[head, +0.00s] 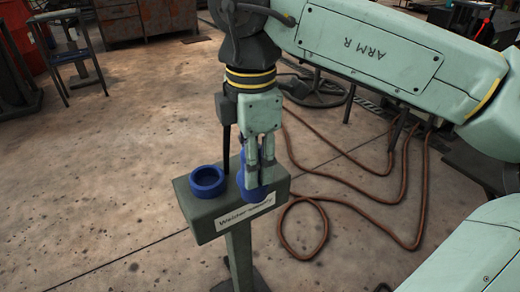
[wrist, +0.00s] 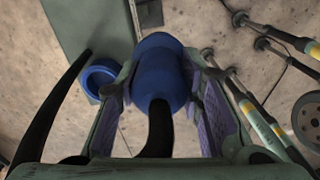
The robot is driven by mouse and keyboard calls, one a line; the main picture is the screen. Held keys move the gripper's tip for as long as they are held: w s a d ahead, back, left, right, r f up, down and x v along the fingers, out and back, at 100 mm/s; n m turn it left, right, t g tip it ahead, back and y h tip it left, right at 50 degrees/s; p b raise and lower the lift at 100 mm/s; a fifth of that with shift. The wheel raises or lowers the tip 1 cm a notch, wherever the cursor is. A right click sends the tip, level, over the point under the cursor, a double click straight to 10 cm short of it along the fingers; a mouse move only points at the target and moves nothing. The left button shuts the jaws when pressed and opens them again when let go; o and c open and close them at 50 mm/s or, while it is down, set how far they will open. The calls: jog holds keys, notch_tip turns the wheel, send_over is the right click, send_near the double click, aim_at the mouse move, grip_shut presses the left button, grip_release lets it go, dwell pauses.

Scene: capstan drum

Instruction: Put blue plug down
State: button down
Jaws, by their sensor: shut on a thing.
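My gripper (head: 257,178) points down over the right part of a green-grey stand top labelled "Welder supply" (head: 203,226). It is shut on the blue plug (head: 242,177), which shows mostly behind the fingers in the head view. In the wrist view the blue plug (wrist: 160,68) sits upright between the two finger pads, with a black cable (wrist: 158,130) coming from its near end. I cannot tell whether the plug touches the stand top. A blue ring-shaped socket (head: 207,181) is on the stand, left of the plug and apart from it; it also shows in the wrist view (wrist: 98,80).
The stand's single post (head: 240,255) rises from a stained concrete floor. Brown hoses (head: 335,200) lie on the floor to the right.

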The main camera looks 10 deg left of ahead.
jog(key=shift+w+a+f+p, duration=0.4)
jog(key=shift+w+f, duration=0.45)
jog(key=shift+w, duration=1.15)
jog(key=shift+w+a+f+p, duration=0.25)
jog(key=shift+w+a+f, duration=0.5)
jog(key=shift+w, duration=1.25)
jog(key=shift+w+a+f+p, duration=0.35)
jog(key=shift+w+f, duration=0.55)
jog(key=shift+w, duration=1.1)
jog(key=c, duration=1.1)
grip_release()
notch_tip(320, 180, up, 12)
jog(key=shift+r, duration=0.15)
jog(key=shift+a, duration=0.1)
